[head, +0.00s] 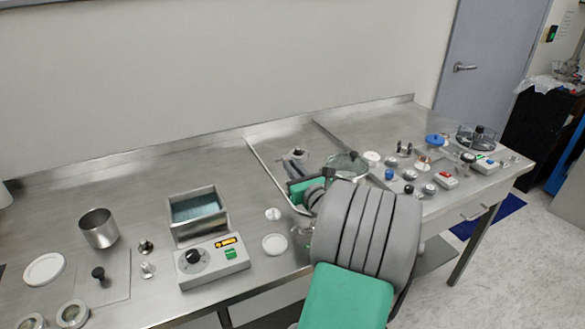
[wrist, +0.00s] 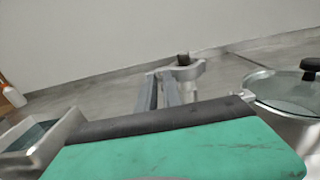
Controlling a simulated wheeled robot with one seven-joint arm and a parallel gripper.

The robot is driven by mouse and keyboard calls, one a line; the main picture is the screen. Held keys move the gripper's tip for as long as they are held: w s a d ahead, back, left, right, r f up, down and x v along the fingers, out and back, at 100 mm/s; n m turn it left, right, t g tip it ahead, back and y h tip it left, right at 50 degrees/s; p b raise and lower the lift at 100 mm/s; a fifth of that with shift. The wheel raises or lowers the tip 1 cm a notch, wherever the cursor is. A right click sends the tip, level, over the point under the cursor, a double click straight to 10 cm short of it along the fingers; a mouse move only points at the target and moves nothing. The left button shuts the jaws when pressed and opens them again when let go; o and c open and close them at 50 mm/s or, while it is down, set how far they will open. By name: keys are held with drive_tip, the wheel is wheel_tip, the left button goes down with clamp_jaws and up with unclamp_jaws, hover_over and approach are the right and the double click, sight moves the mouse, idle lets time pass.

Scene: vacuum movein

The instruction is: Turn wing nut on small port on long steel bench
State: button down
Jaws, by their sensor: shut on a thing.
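The small port (head: 299,158) is a grey metal fitting with a black top, standing on the long steel bench (head: 120,185) left of a glass-lidded vessel. In the wrist view the port (wrist: 194,69) shows as a grey clamp-like collar with a black knob (wrist: 183,58) on top. My gripper (head: 291,176) reaches to the port's left side. In the wrist view two slim grey fingers of my gripper (wrist: 163,80) meet the collar's left side, close together. They are shut on the wing nut, which the fingers mostly hide.
The glass-lidded vessel (head: 348,164) stands close right of my gripper, and its black knob (wrist: 311,65) is near in the wrist view. An open metal box (head: 198,214) and a control box (head: 212,262) stand left. Several small fittings crowd the bench's right. The bench behind is clear.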

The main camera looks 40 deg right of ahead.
idle(0.4)
drive_tip(key=n+b, duration=0.3)
drive_tip(key=n, duration=0.7)
drive_tip(key=shift+a+f+n, duration=0.1)
drive_tip(key=shift+f+n, duration=0.05)
drive_tip(key=shift+n, duration=0.15)
idle(0.3)
drive_tip(key=c, duration=1.8)
unclamp_jaws()
